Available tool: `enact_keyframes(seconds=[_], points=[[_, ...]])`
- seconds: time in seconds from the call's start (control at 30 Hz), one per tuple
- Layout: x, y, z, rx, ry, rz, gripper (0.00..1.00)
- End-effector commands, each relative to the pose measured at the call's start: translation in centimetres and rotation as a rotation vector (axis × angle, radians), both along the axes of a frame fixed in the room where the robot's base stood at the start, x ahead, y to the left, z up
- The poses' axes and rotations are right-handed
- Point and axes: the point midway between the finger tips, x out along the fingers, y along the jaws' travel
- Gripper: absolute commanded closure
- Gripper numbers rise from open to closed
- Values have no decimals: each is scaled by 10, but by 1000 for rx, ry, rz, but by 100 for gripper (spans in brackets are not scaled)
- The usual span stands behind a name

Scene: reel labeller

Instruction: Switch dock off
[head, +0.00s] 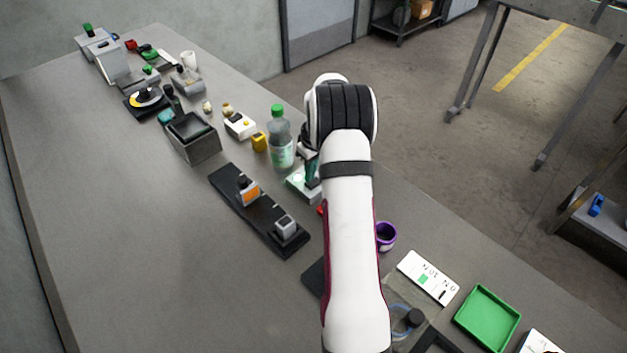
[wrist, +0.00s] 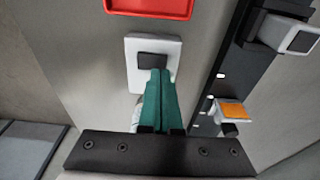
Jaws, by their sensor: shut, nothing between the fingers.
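A white switch box with a dark square rocker (wrist: 140,75) lies under my fingertips in the wrist view. In the head view a pale box (head: 296,186) beside my fingers seems to be the same one, partly hidden by my arm. The black dock rail (wrist: 215,75) runs along its right in the wrist view; it also shows in the head view (head: 265,210). My gripper (wrist: 159,74) has its green fingers shut together and empty, with the tips at the rocker's lower edge. I cannot tell whether they touch it. In the head view the gripper (head: 313,172) is mostly hidden.
The rail bears an orange-faced unit (head: 249,191) and a grey-white unit (head: 285,226). A red tray (wrist: 150,6) lies beyond the switch box. A green-capped bottle (head: 281,140) stands close to my gripper, and a purple cup (head: 386,235) is right of my arm. The left of the table is clear.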

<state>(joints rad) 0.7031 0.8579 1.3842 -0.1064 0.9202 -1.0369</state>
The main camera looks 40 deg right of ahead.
Motion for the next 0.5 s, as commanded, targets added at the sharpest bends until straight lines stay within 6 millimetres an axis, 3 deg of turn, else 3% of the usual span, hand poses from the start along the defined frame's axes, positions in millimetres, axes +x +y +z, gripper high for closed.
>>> enact_keyframes(seconds=[0.5], points=[[0,0,-6,0,0,0,100]])
